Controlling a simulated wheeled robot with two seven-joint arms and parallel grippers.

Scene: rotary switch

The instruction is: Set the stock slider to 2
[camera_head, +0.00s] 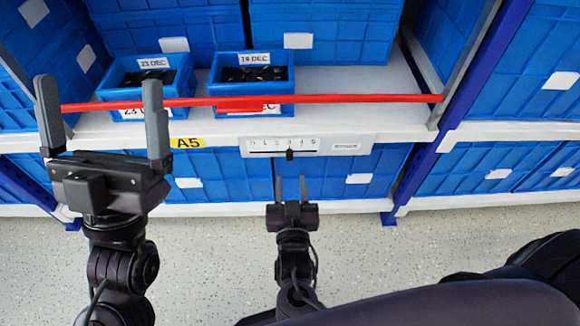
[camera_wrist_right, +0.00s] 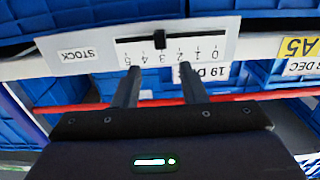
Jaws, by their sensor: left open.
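The stock slider is a white panel (camera_head: 340,146) on the shelf's front edge, with a scale from 0 to 5 and a dark slot. Its black knob (camera_head: 290,154) stands at about 3. In the right wrist view the panel appears upside down, and the knob (camera_wrist_right: 160,39) is above the 3. My right gripper (camera_head: 290,180) is open and empty, a short way in front of and below the knob; its fingers (camera_wrist_right: 160,72) point at the panel, apart from the knob. My left gripper (camera_head: 100,92) is open and empty at the left, before the shelf.
A red bar (camera_head: 350,99) runs across the shelf front above the panel. Two small blue bins (camera_head: 225,70) with date labels stand behind it. A yellow A5 label (camera_head: 187,142) is left of the panel. Blue crates fill the shelves; a blue post (camera_head: 430,150) stands right.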

